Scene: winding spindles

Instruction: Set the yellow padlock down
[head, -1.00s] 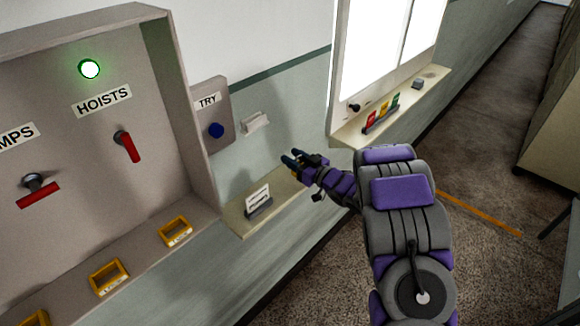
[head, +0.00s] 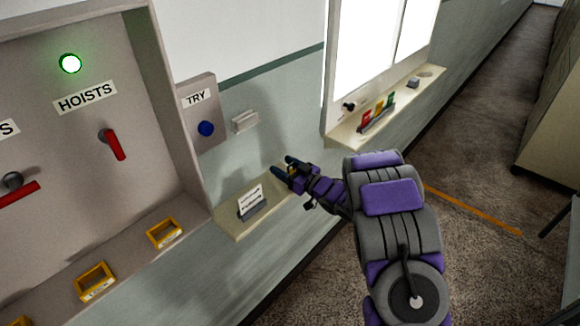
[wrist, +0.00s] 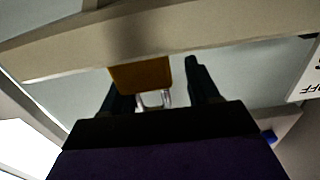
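The yellow padlock (wrist: 140,75) shows in the wrist view at the beige ledge's edge, its pale metal shackle pointing back toward my palm. My gripper (wrist: 155,78) has its two dark fingers spread around it. A gap shows between the padlock and the right finger; the left finger is close beside the body. In the head view my gripper (head: 284,165) is over the right end of the small wall ledge (head: 230,222), with only a bit of yellow visible by the fingers. I cannot tell whether the padlock rests on the ledge.
A card in a holder (head: 250,202) stands on the ledge, left of my gripper. Above are the TRY box with a blue button (head: 205,128) and a small wall bracket (head: 244,121). The HOISTS panel (head: 85,97) is left. The window sill (head: 350,138) holds coloured tags.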

